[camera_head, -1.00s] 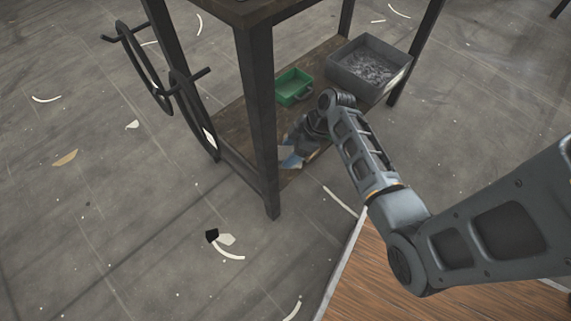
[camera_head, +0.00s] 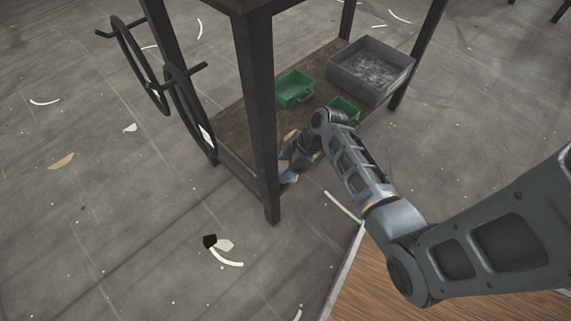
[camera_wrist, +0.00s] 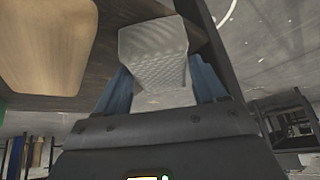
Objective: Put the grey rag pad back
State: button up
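The grey rag pad (camera_wrist: 152,48) is a light grey, textured block in the wrist view. It sits between the blue fingers of my gripper (camera_wrist: 158,92), which touch it on both sides. In the head view my gripper (camera_head: 287,168) is low over the lower shelf (camera_head: 240,125) of the dark table, just behind the near table leg. The leg and my own wrist hide part of the gripper there, and I cannot make out the pad in that view.
A tan block (camera_wrist: 45,45) shows close beside the pad in the wrist view. A green bin (camera_head: 293,90), a second green bin (camera_head: 345,108) and a grey crate of metal scraps (camera_head: 371,70) stand on the shelf. The near table leg (camera_head: 259,120) is close to my gripper.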

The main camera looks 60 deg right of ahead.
jog(key=o, duration=0.3)
jog(key=shift+o, duration=0.2)
jog(key=p+v, duration=0.5)
jog(key=v, duration=0.7)
jog(key=s+a+m+t+h, duration=0.25)
jog(key=s+a+h, duration=0.25)
jog(key=s+a, duration=0.4)
jog(key=s+a+r+m+t, duration=0.1)
jog(key=s+a+r+t, duration=0.1)
jog(key=r, duration=0.6)
jog(key=s+a+r+m+t+y, duration=0.1)
jog(key=s+a+r+t, duration=0.2)
jog(key=a+r, duration=0.4)
jog(key=s+a+r+m+t, duration=0.1)
jog(key=s+a+r+t, duration=0.1)
jog(key=r, duration=0.9)
jog(key=shift+s+a+y, duration=0.4)
jog(key=shift+s+a, duration=0.4)
jog(key=shift+a, duration=0.35)
